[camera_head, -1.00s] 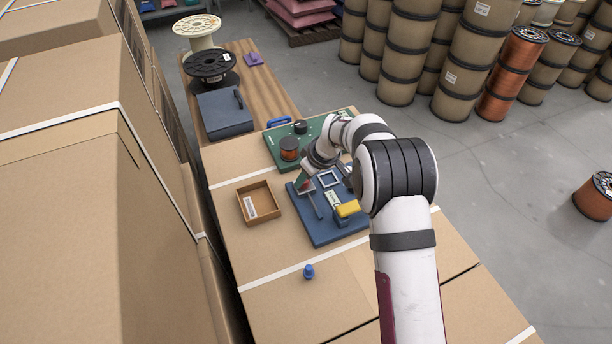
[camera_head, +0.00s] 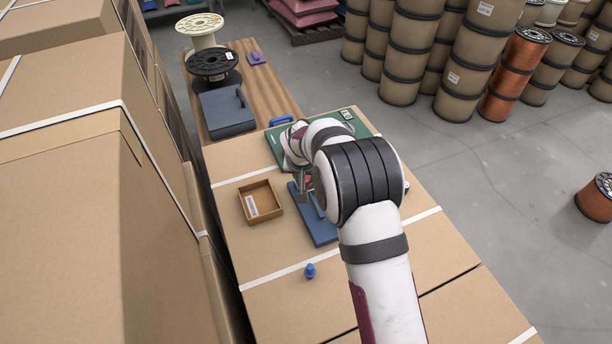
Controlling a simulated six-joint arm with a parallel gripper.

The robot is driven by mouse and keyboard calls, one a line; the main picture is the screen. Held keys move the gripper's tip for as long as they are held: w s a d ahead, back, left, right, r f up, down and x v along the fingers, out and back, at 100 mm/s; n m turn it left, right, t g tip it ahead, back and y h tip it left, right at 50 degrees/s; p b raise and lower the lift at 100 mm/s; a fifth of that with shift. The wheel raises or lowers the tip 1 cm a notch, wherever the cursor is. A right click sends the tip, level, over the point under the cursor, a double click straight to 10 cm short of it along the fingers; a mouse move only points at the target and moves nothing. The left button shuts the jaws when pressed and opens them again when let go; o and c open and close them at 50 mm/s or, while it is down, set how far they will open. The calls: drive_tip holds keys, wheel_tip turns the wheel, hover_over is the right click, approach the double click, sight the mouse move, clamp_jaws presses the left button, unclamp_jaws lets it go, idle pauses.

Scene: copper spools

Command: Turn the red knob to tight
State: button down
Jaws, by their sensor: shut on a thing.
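My gripper (camera_head: 304,196) is low over the left part of the blue board (camera_head: 321,232), mostly behind my arm. It is shut on the red knob, of which only a small red patch (camera_head: 308,181) shows by the fingers. The knob's pointer and any tight marking are hidden, so its angle cannot be told. My arm covers the right part of the blue board.
An open brown box (camera_head: 262,203) stands left of the blue board. A small blue peg-like piece (camera_head: 310,271) stands in front on the cardboard. A green board (camera_head: 285,136) lies behind, partly covered by my arm. Clear cardboard lies at the front left.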

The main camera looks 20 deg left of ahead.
drive_tip(key=shift+m+h, duration=0.3)
drive_tip(key=shift+m, duration=0.5)
drive_tip(key=c, duration=0.5)
unclamp_jaws()
drive_tip(key=shift+r, duration=0.1)
drive_tip(key=v, duration=1.5)
drive_tip(key=shift+s+a+r, duration=0.1)
drive_tip(key=shift+s+r, duration=0.15)
